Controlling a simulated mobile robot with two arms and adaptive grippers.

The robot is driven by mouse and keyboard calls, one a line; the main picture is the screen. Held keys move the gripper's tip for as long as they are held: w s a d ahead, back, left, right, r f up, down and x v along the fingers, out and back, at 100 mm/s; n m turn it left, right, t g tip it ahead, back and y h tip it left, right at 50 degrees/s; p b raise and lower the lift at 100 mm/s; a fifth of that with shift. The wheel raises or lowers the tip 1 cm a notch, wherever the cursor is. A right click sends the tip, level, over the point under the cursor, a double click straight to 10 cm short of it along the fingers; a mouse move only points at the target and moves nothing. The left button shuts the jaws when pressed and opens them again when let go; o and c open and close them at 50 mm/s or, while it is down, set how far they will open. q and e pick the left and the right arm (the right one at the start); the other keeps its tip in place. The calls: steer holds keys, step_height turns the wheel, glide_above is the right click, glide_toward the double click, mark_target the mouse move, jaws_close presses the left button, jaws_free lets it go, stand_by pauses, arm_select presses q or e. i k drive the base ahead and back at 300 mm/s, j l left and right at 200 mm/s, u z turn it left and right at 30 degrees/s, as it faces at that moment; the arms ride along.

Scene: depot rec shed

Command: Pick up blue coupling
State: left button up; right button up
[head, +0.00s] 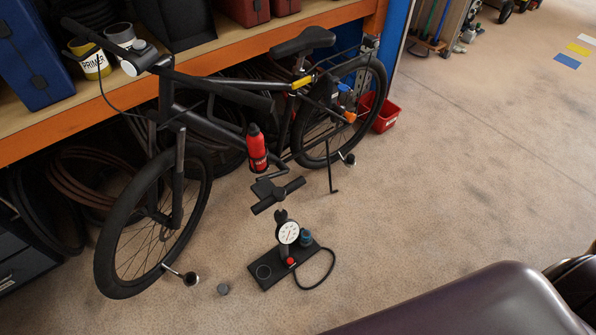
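A small teal-blue piece (306,238), which looks like the blue coupling, stands on the black base plate (265,284) of a floor pump. It is just right of the pump's round white gauge (288,232), close to it. The pump's black T-shaped handle (277,194) rises above and behind the gauge. A ring (263,271) lies on the left part of the plate, and a black hose (331,268) loops off its right side onto the floor. Neither of my grippers shows in the head view.
A black bicycle (205,127) with a red bottle (256,147) stands behind the pump, before an orange-edged shelf (90,120). A small grey cylinder (223,289) lies on the floor. A red bin (385,116) is behind. A dark rounded shape covers the lower right.

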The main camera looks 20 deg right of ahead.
mark_target(305, 236)
steer(key=z, duration=0.65)
steer(key=u, duration=0.45)
steer(key=l+u, duration=0.15)
steer(key=u, duration=0.25)
steer(key=l+u, duration=0.1)
steer(key=u, duration=0.35)
steer(key=l+u, duration=0.2)
steer(key=l, duration=0.2)
steer(key=k+l+u, duration=0.1)
steer(key=l+u, duration=0.15)
steer(key=l, duration=0.15)
steer(key=k+l+u, duration=0.2)
steer(key=l, duration=0.2)
steer(key=l+u, duration=0.2)
steer(key=l, duration=0.2)
steer(key=k+l+u, duration=0.2)
steer(key=l, duration=0.15)
steer(key=k+l+u, duration=0.25)
steer(key=i+l, duration=0.1)
